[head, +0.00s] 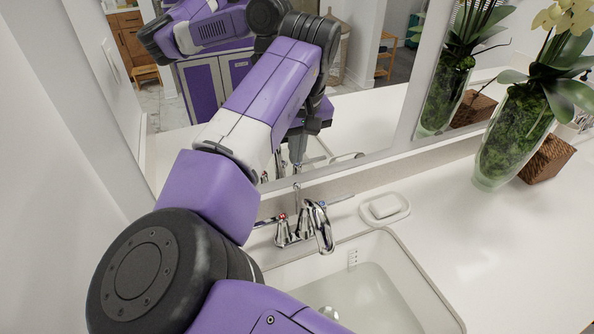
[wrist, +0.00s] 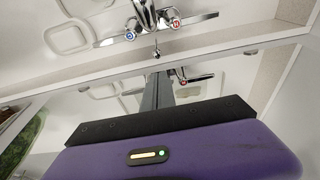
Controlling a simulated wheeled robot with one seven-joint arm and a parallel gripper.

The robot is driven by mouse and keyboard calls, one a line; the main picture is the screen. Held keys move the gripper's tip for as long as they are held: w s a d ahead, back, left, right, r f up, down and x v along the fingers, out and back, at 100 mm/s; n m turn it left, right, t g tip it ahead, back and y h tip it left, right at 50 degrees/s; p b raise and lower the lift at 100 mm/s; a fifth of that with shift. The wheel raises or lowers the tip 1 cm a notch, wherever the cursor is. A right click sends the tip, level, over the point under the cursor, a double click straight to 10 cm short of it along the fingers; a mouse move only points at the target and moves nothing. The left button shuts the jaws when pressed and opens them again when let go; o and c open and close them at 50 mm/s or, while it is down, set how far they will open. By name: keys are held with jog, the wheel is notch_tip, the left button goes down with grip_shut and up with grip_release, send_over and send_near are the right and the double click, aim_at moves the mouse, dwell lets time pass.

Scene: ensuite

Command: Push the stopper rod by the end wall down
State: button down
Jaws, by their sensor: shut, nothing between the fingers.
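The chrome stopper rod (head: 297,194) stands up behind the faucet (head: 318,222) at the sink's back edge. Its small round knob also shows in the wrist view (wrist: 156,54), just beyond my fingertips. My gripper (head: 296,160) points down over the rod, with its fingers together and nothing held. In the wrist view my gripper (wrist: 158,76) lines up closely with the rod. I cannot tell whether the tips touch the knob; a small gap seems to show. The rod's lower part is partly hidden by the faucet.
The two faucet levers (head: 338,200) spread out beside the spout. The mirror (head: 372,110) rises close behind and reflects my arm. A soap dish (head: 384,209) and a glass vase (head: 512,135) stand on the counter to the right. The sink basin (head: 365,300) is in front.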

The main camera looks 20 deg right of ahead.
aim_at(297, 185)
jog(key=shift+s+f+p, duration=0.15)
jog(key=shift+f+p, duration=0.5)
jog(key=shift+f, duration=2.55)
jog(key=shift+f, duration=0.1)
